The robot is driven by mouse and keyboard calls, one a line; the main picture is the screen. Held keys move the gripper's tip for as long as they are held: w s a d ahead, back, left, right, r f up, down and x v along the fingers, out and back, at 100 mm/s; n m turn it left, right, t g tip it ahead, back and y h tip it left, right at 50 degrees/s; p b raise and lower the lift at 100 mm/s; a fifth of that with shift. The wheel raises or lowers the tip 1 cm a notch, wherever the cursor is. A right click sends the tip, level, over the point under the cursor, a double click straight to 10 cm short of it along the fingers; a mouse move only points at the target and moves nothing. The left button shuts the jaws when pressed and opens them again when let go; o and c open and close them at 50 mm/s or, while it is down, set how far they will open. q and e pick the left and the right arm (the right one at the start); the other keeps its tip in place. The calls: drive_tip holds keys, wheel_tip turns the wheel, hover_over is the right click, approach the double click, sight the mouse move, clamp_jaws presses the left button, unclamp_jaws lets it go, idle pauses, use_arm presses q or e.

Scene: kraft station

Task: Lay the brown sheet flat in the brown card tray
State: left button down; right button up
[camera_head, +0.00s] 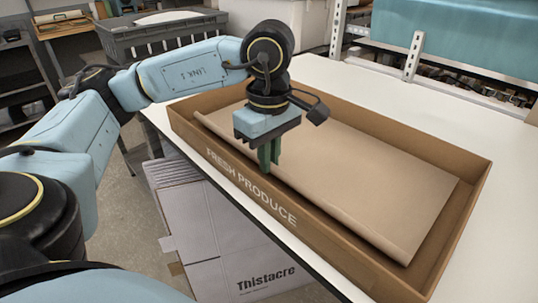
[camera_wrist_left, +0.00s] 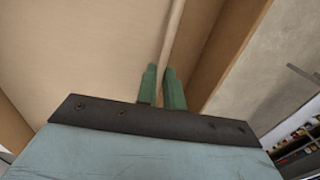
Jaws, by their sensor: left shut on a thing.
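The brown sheet (camera_head: 345,170) lies inside the brown card tray (camera_head: 235,185), which has "FRESH PRODUCE" printed on its near wall. The sheet's near long edge is curled up along that wall, and its right end stops a little short of the tray's right wall. My left gripper (camera_head: 268,157) points down over the near wall with its green fingers closed at the sheet's near edge. In the left wrist view my left gripper (camera_wrist_left: 163,88) has the raised edge of the sheet (camera_wrist_left: 90,50) between its fingers, beside the tray wall (camera_wrist_left: 235,40). My right gripper is not in view.
The tray stands on a white table (camera_head: 480,245). Below the table's near edge is a white box (camera_head: 245,265) marked "Thistacre". A grey crate (camera_head: 150,35) stands behind on the left, and a metal rack (camera_head: 415,55) runs behind the table at the right.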

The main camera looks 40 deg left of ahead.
use_arm(q)
drive_tip(key=shift+f, duration=0.15)
drive_tip(key=c, duration=1.5)
unclamp_jaws()
drive_tip(key=shift+o, duration=0.2)
wheel_tip(320, 180, up, 13)
drive_tip(key=p, duration=0.4)
drive_tip(key=shift+r+p, duration=0.2)
drive_tip(key=shift+p, duration=0.15)
